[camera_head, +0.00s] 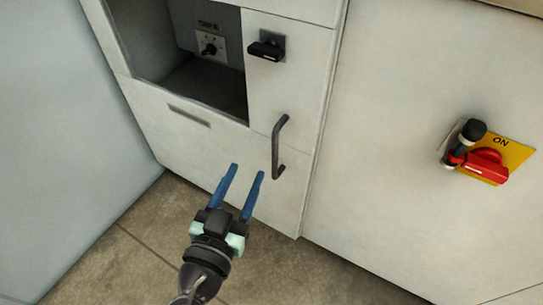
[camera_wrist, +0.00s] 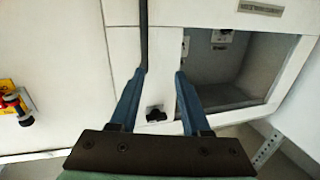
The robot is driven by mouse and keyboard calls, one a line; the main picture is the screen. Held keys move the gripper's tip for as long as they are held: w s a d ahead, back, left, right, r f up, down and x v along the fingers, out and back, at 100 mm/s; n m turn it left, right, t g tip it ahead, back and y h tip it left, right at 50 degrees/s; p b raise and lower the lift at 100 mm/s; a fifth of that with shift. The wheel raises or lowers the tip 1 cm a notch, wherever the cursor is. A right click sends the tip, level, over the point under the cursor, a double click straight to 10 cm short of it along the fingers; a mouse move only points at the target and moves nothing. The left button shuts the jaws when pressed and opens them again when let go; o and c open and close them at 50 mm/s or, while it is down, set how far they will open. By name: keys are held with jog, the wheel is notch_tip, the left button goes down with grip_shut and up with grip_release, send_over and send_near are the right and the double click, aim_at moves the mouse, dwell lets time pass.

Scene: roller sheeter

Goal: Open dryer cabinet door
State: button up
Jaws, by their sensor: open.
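The white dryer cabinet door (camera_head: 215,155) appears closed in the head view, below and beside an open recess. Its dark vertical bar handle (camera_head: 278,147) is at the right side of the front. My gripper (camera_head: 248,170) is open and empty, its two blue fingers pointing up toward the cabinet, left of the handle in the picture. In the wrist view, the handle (camera_wrist: 144,35) runs down to the tip of the left finger of my gripper (camera_wrist: 160,72) and is not between the fingers. I cannot tell whether they touch.
A black latch (camera_head: 266,51) sits above the handle. The recess (camera_head: 206,85) holds a small knob plate (camera_head: 210,45). A red rotary switch on a yellow plate (camera_head: 487,165) juts from the right panel. A pale wall (camera_head: 60,150) stands at left. The tiled floor (camera_head: 110,255) is clear.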

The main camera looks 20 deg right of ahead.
send_near(274, 160)
jog(key=a, duration=0.2)
jog(key=s+h, duration=0.1)
jog(key=x, duration=0.4)
jog(key=b+x, duration=0.1)
jog(key=x, duration=0.3)
jog(key=b+x, duration=0.1)
jog(key=x, duration=0.3)
jog(key=shift+w+d+f, duration=0.15)
jog(key=shift+d+f, duration=0.2)
jog(key=shift+d, duration=0.05)
jog(key=shift+c, duration=0.2)
grip_shut()
dwell(0.3)
